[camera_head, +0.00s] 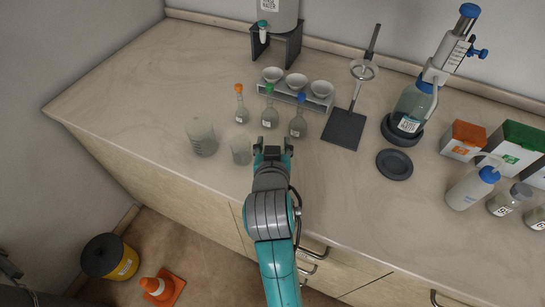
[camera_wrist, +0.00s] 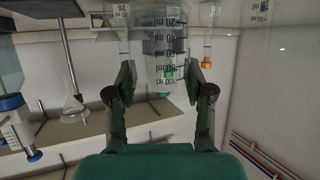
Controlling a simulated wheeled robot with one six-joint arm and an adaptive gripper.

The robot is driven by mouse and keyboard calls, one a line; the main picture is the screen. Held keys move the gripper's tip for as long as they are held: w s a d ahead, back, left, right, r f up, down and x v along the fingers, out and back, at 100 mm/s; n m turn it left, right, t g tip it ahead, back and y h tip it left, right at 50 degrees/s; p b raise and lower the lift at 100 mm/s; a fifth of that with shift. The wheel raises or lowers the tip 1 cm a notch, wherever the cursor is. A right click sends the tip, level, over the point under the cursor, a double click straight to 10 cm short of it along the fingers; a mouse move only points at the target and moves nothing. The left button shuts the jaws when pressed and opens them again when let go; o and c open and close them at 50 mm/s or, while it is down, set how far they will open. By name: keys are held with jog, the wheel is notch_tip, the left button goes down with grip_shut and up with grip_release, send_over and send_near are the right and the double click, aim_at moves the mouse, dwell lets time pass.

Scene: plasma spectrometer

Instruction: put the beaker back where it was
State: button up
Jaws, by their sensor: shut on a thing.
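A clear beaker (camera_wrist: 165,45) with graduations up to 100 ml is between my fingers in the wrist view, which shows the scene upside down; the beaker is upright. My gripper (camera_head: 273,150) is shut on it, over the front part of the bench. The gripper also frames it in the wrist view (camera_wrist: 163,78). In the head view I cannot make out the held beaker clearly at the fingers. Two other clear glass vessels stand left of my gripper: a large beaker (camera_head: 201,138) and a smaller one (camera_head: 241,151).
Flasks with orange (camera_head: 240,105), green (camera_head: 269,112) and blue (camera_head: 299,122) caps stand behind my gripper, before a funnel rack (camera_head: 318,104). A stand (camera_head: 344,130), dark round disc (camera_head: 394,164) and dispenser bottle (camera_head: 412,105) are right. The bench's left side is clear.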

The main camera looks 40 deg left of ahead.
jog(key=shift+f, duration=2.2)
jog(key=shift+f, duration=0.15)
jog(key=o, duration=1.3)
jog(key=shift+r, duration=0.2)
jog(key=v, duration=1.2)
jog(key=shift+d+f, duration=0.1)
jog(key=shift+f, duration=0.05)
